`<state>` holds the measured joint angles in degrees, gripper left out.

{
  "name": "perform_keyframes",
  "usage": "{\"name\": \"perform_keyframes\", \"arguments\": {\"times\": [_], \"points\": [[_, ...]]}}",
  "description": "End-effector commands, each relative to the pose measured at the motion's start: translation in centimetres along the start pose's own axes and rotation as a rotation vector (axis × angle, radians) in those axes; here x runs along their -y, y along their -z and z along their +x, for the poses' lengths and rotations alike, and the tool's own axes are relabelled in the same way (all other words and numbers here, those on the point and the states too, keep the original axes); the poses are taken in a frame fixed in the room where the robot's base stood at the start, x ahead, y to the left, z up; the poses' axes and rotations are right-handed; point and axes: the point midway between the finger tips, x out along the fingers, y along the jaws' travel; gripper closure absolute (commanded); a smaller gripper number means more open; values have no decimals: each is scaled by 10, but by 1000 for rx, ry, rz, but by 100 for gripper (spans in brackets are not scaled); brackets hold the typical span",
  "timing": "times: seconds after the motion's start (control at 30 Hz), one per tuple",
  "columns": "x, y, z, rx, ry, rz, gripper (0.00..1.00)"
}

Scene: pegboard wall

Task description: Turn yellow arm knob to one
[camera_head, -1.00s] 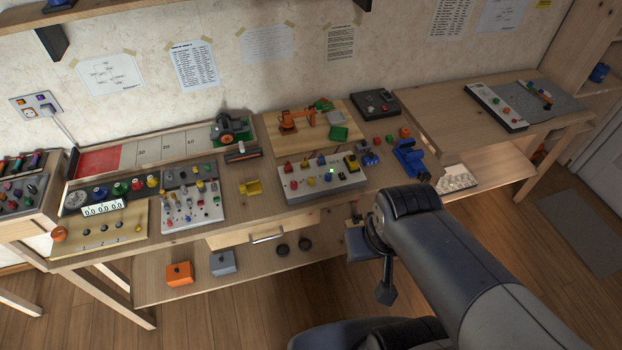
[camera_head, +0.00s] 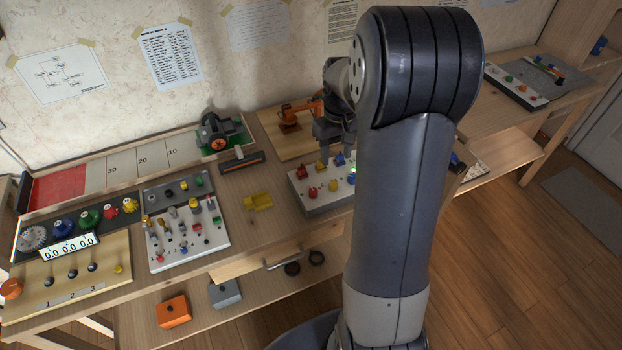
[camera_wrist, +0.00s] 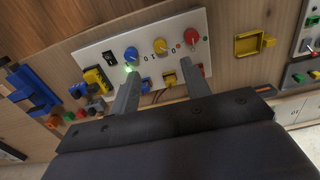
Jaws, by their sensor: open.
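The white control panel (camera_head: 314,206) lies on the bench, partly behind my arm in the head view. It also shows in the wrist view (camera_wrist: 91,51). A yellow knob (camera_wrist: 160,45) sits on it between a blue knob (camera_wrist: 131,54) and a red knob (camera_wrist: 191,36). The yellow knob also shows in the head view (camera_head: 333,186). Its pointer setting is too small to read for sure. My gripper (camera_wrist: 161,72) is open and empty, its fingertips spread apart short of the knob row in the picture. I cannot tell whether they touch anything.
A black switch and a yellow-and-black block (camera_wrist: 96,80) are at the panel's left in the wrist view. Smaller coloured controls sit near the fingers. A yellow holder (camera_head: 257,201) lies left of the panel in the head view. An orange model arm (camera_head: 290,117) stands behind.

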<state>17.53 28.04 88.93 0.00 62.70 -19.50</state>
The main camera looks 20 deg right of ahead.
Motion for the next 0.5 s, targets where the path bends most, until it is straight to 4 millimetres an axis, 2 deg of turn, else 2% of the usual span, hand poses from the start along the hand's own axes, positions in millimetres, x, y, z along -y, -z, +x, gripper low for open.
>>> {"name": "perform_keyframes", "arguments": {"times": [0.27, 0.5], "points": [[-6, 3, 27, 10, 4, 0, 55], [-5, 2, 73, 11, 4, 0, 55]]}}
